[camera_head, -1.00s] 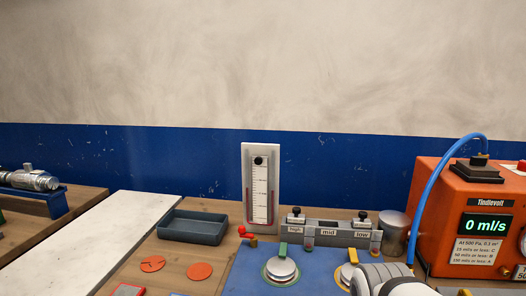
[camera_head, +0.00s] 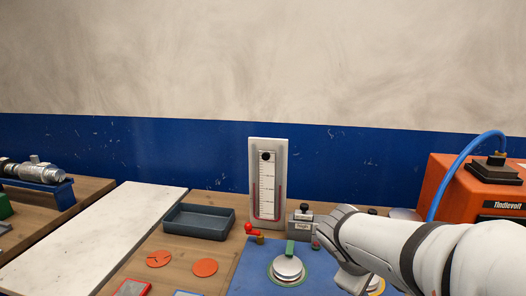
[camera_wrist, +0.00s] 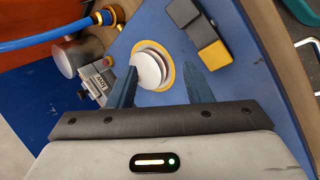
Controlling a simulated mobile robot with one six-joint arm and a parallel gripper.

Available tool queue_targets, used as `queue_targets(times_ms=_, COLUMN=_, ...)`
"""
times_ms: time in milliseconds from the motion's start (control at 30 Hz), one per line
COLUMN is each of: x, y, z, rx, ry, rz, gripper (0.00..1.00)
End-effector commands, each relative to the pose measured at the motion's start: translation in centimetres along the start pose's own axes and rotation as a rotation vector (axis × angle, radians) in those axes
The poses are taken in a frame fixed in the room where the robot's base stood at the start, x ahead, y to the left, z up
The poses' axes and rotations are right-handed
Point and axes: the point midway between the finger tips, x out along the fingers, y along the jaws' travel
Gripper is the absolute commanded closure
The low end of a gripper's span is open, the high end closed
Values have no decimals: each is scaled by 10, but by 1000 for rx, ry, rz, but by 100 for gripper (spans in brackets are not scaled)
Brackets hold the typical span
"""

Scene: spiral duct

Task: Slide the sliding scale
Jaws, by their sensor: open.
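The sliding scale (camera_head: 266,190) is a white upright panel with a graduated strip, a black knob (camera_head: 267,156) near its top and a red-filled tube around the strip. It stands at the back of the bench in the head view, against the blue wall band. My arm reaches in from the right in the head view, to the right of the scale and apart from it; the fingertips are hidden there. In the wrist view my gripper (camera_wrist: 160,85) is open and empty, its two fingers spread over a round silver cap with a yellow ring (camera_wrist: 150,68). The scale is not in the wrist view.
A grey tray (camera_head: 198,233) lies left of the scale. A red-handled valve (camera_head: 249,229) and a block marked "high" (camera_head: 303,228) stand close to its foot. An orange meter box (camera_head: 465,200) with a blue hose (camera_head: 455,172) is at right. Open space lies above the bench.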

Motion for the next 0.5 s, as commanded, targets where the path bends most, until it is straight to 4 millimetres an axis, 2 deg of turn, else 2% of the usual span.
queue_targets(times_ms=33, x=-4, y=22, z=-18, rx=-138, ry=-12, rz=83, gripper=55)
queue_targets(times_ms=100, x=-9, y=50, z=-44, rx=-327, ry=-31, rz=207, gripper=55)
queue_targets(times_ms=167, x=-16, y=72, z=-71, rx=-488, ry=-48, rz=317, gripper=55)
queue_targets(times_ms=267, x=-32, y=102, z=-122, rx=-751, ry=-80, rz=505, gripper=55)
queue_targets(times_ms=300, x=-40, y=111, z=-145, rx=-854, ry=-95, rz=582, gripper=55)
queue_targets(times_ms=400, x=-62, y=125, z=-204, rx=-1098, ry=-134, rz=777, gripper=55)
queue_targets(times_ms=500, x=-85, y=126, z=-260, rx=-1303, ry=-175, rz=961, gripper=55)
